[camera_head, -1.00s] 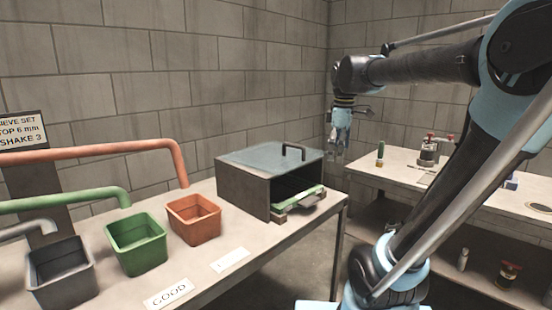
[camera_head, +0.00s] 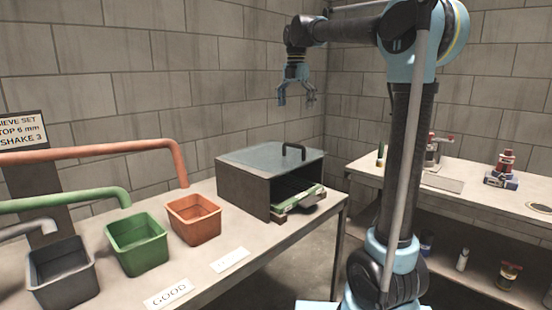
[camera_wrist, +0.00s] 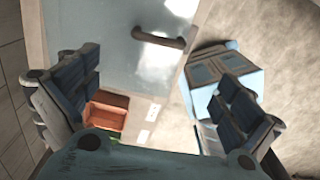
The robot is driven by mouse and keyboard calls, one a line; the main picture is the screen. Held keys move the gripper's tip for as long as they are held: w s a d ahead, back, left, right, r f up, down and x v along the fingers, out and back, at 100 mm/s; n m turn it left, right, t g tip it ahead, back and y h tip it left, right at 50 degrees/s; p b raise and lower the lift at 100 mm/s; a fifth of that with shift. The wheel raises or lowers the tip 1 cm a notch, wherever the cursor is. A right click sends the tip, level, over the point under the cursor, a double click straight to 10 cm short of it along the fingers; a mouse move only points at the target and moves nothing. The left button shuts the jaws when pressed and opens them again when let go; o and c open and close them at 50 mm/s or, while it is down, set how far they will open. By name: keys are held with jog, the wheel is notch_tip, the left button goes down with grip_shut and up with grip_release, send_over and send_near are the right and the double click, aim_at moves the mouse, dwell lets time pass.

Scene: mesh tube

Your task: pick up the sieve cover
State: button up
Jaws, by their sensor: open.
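The sieve cover (camera_head: 270,156) is a flat grey-blue, glossy lid with a dark bar handle (camera_head: 293,151). It lies on top of the dark sieve box (camera_head: 243,190), which is open at the front. In the wrist view the cover (camera_wrist: 115,35) fills the upper middle, with its handle (camera_wrist: 158,40) near its right side. My gripper (camera_head: 297,101) hangs in the air well above the cover, pointing down, apart from the handle. Its fingers are spread and nothing is between them. The wrist view shows both fingers (camera_wrist: 160,85) wide apart.
Grey (camera_head: 62,272), green (camera_head: 137,243) and orange (camera_head: 194,219) bins stand left of the box under pipes. A green-edged tray (camera_head: 300,199) sits in the box opening. A second table (camera_head: 450,180) with several small items stands at right. A block wall rises behind.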

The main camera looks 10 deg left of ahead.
aim_at(294, 146)
notch_tip(294, 146, down, 16)
dwell(0.7)
jog(key=c, duration=2.1)
jog(key=shift+o, duration=0.2)
jog(key=shift+r, duration=0.1)
